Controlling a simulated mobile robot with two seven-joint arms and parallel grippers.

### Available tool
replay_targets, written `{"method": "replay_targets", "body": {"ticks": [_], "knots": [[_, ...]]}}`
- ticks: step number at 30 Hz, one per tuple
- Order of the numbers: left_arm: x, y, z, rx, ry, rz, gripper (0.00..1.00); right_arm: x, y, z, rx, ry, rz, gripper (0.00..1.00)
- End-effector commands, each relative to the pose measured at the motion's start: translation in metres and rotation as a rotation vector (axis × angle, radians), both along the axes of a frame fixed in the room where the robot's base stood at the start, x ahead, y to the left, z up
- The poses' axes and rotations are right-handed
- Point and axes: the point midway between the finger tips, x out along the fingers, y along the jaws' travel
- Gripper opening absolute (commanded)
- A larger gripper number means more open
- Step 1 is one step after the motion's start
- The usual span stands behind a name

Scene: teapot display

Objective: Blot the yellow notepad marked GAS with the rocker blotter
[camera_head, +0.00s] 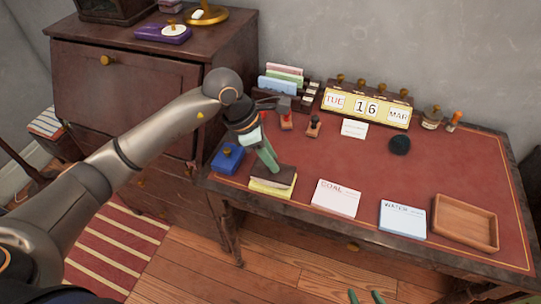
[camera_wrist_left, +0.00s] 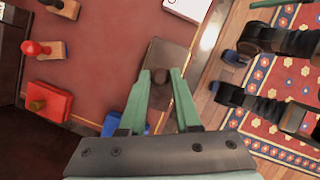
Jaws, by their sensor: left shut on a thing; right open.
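My left gripper (camera_head: 274,168) has green fingers and is shut on the knob of the dark brown rocker blotter (camera_head: 285,175). In the left wrist view the fingers (camera_wrist_left: 160,77) close around the knob, with the blotter's plate (camera_wrist_left: 168,53) beyond them. The blotter is over the yellow notepad (camera_head: 270,190) at the desk's front left. Yellow shows along the front; the blotter covers much of the top, and I cannot read GAS. Whether it touches the paper is hard to tell. My right gripper (camera_head: 367,297) shows only green fingertips, apart and empty, at the bottom edge.
A COAL pad (camera_head: 336,198), a WATER pad (camera_head: 402,219) and an empty wooden tray (camera_head: 465,222) lie to the right. A blue knobbed block (camera_head: 228,157) is close at left. Stamps (camera_head: 314,126) and a calendar (camera_head: 366,107) stand behind.

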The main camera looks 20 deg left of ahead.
Motion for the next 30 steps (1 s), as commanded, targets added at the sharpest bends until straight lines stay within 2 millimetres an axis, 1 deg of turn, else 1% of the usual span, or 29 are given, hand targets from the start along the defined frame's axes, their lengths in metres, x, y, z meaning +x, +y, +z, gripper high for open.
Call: {"method": "replay_targets", "body": {"ticks": [21, 26, 30], "knots": [[0.0004, 0.0, -0.0071, -0.001, -0.001, 0.0, 0.0, -0.0006, -0.0007, -0.0075, -0.001, 0.003, -0.001, 0.6], [0.0002, -0.002, -0.0057, 0.016, -0.001, -0.001, 0.0, -0.0006, -0.0008, -0.0043, -0.001, 0.003, -0.001, 0.6], [0.0002, -0.0057, -0.0049, 0.062, 0.001, -0.002, 0.0, -0.0006, -0.0007, 0.0006, -0.001, 0.003, -0.001, 0.6]]}}
